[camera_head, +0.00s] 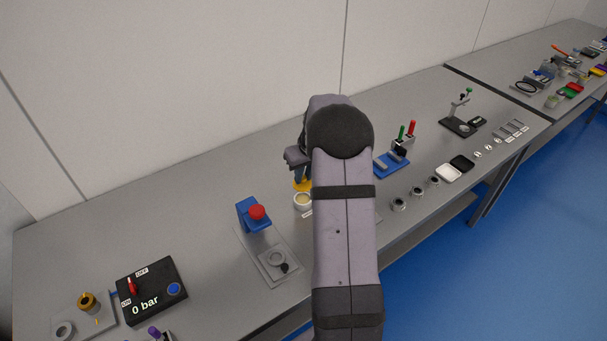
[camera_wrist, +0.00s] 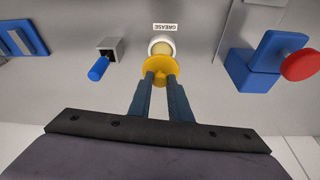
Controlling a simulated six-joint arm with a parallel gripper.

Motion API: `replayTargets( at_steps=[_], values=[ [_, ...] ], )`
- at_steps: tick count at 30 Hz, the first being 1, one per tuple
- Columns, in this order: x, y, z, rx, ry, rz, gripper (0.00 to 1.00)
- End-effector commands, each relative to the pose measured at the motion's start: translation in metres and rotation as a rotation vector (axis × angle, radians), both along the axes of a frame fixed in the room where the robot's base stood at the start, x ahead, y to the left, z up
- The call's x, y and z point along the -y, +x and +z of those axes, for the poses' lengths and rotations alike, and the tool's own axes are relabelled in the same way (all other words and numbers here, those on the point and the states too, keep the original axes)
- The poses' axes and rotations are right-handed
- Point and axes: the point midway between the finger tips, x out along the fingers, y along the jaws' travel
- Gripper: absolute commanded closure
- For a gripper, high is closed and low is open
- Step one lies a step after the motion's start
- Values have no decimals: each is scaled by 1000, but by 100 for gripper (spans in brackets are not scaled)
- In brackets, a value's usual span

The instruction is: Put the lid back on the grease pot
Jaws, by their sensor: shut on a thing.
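The grease pot (camera_head: 303,203) is a small white cup with cream-coloured grease inside, standing on the bench left of my arm. It also shows in the wrist view (camera_wrist: 153,42), with a GREASE label beside it. My gripper (camera_wrist: 161,76) is shut on the yellow lid (camera_wrist: 160,69), which is round. In the wrist view the lid overlaps part of the pot's opening. In the head view the lid (camera_head: 300,187) shows just behind the pot, whose open top is visible. The exact height of the lid is unclear. My arm hides most of the gripper there.
A blue block with a red button (camera_head: 257,212) stands left of the pot. A grey socket with a blue handle (camera_wrist: 98,69) is on the pot's other side. A black 0 bar panel (camera_head: 152,291) lies at the front left. A wall runs behind the bench.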

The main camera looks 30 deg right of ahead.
Motion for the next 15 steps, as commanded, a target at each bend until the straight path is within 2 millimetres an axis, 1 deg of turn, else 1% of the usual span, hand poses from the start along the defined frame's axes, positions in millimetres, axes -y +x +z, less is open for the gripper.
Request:
replayTargets(
  at_steps=[15],
  values=[
    [0,0,-41,-1,0,0,100]
  ],
)
